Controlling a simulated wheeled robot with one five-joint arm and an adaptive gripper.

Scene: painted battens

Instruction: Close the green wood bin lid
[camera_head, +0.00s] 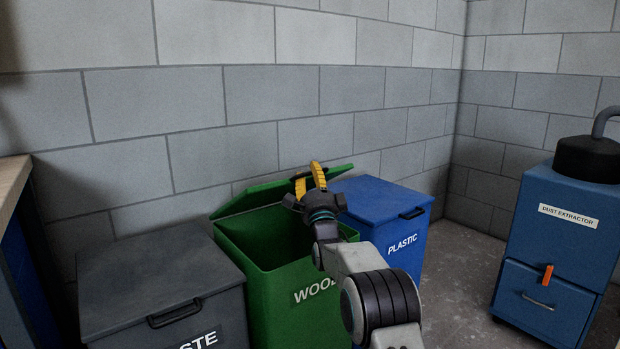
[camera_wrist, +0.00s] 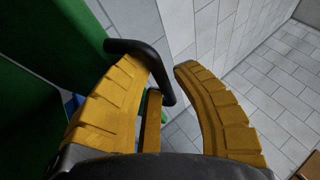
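The green wood bin (camera_head: 285,280) stands in the middle of the head view with its lid (camera_head: 255,198) raised and tilted up toward the wall, so the dark inside shows. My gripper (camera_head: 310,176) is in front of the lid at its upper part and hides some of it. In the wrist view my gripper (camera_wrist: 168,68) has its yellow fingers apart. A black bar handle (camera_wrist: 130,46) passes by the left fingertip, and its bent end reaches into the gap between the fingers. I cannot tell whether it touches a finger. Green panels fill the left of the wrist view.
A grey waste bin (camera_head: 150,265) with its lid down stands left of the green bin. A blue plastic bin (camera_head: 380,205), also closed, stands to its right. A blue dust extractor (camera_head: 555,250) is at the far right. Block wall runs close behind the bins.

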